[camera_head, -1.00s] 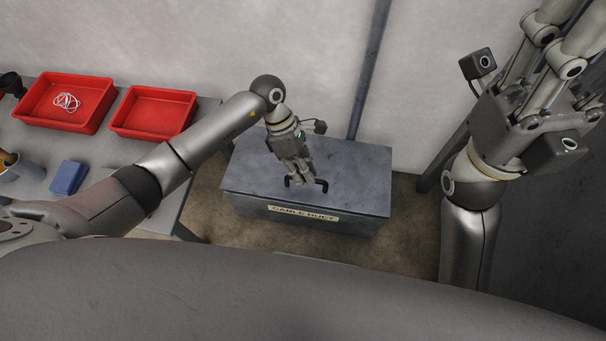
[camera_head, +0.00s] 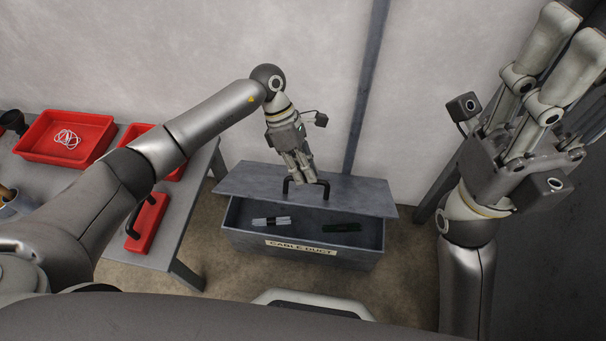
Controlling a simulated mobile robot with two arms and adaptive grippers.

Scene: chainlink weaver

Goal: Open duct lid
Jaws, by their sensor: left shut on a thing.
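The cable duct (camera_head: 300,250) is a grey metal box on the floor with a "CABLE DUCT" label on its front. Its grey lid (camera_head: 352,192) is slid or lifted toward the wall, and the front of the box is open. Inside lie a light bundle of sticks (camera_head: 270,221) and a dark green item (camera_head: 342,227). My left gripper (camera_head: 303,183) is shut on the lid's black handle (camera_head: 326,188); its fingers partly hide the handle. My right gripper (camera_head: 545,75) is raised at the upper right, fingers spread apart, empty and away from the duct.
A grey table (camera_head: 198,205) on the left holds a red tray with white cable (camera_head: 62,138), another red tray (camera_head: 140,132) partly behind my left arm, and a red item (camera_head: 148,222). A dark post (camera_head: 367,85) runs up the wall behind the duct.

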